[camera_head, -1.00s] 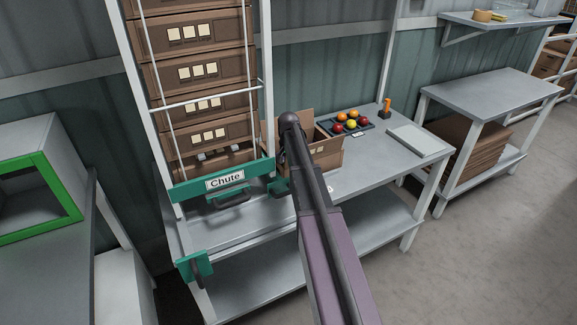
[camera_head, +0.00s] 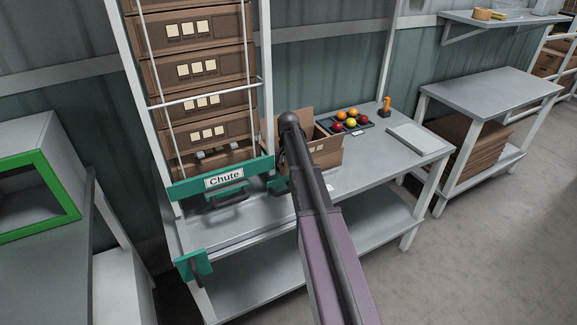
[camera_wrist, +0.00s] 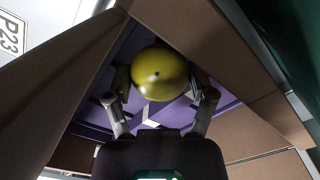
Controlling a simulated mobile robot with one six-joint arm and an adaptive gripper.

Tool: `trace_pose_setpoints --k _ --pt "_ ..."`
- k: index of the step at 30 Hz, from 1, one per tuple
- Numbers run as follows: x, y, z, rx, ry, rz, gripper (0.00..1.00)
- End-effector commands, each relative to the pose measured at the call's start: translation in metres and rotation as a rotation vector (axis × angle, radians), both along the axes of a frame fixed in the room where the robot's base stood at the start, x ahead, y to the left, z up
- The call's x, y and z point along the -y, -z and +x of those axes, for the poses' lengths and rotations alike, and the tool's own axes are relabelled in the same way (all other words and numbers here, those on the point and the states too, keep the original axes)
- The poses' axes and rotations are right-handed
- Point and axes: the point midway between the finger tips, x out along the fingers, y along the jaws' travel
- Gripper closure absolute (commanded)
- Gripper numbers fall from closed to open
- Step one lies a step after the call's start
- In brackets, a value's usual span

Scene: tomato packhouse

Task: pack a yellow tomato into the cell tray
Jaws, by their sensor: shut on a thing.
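A yellow tomato (camera_wrist: 158,73) is between the two fingers of my gripper (camera_wrist: 160,92) in the wrist view; the gripper is shut on it. Beyond it is a purple surface (camera_wrist: 205,118) with pale strips, apparently the cell tray, inside a cardboard box (camera_wrist: 60,85). The tomato covers part of this surface, so I cannot tell whether it touches it or which cell it is over. In the head view the open box (camera_head: 328,152) stands on the table, partly behind my arm, and my gripper is hidden.
A dark tray (camera_head: 367,126) with red, orange and yellow tomatoes lies behind the box. An orange-handled tool (camera_head: 387,104) and a flat grey panel (camera_head: 418,139) are to its right. The green "Chute" sign (camera_head: 222,180) and stacked boxes (camera_head: 205,75) are left of my arm.

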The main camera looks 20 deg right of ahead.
Motion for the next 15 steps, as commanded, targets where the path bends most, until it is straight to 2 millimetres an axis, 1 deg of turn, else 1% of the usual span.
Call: trace_pose_setpoints --k 11,12,14,15 --pt "-0.0008 0.0044 0.0003 0.0 -0.001 0.0 0.52" --pt "-0.0008 0.0038 0.0003 0.0 -0.001 0.0 0.17" --pt "-0.0008 0.0037 0.0003 0.0 -0.001 0.0 0.0" --pt "-0.0009 0.0037 0.0002 0.0 -0.001 0.0 0.0"
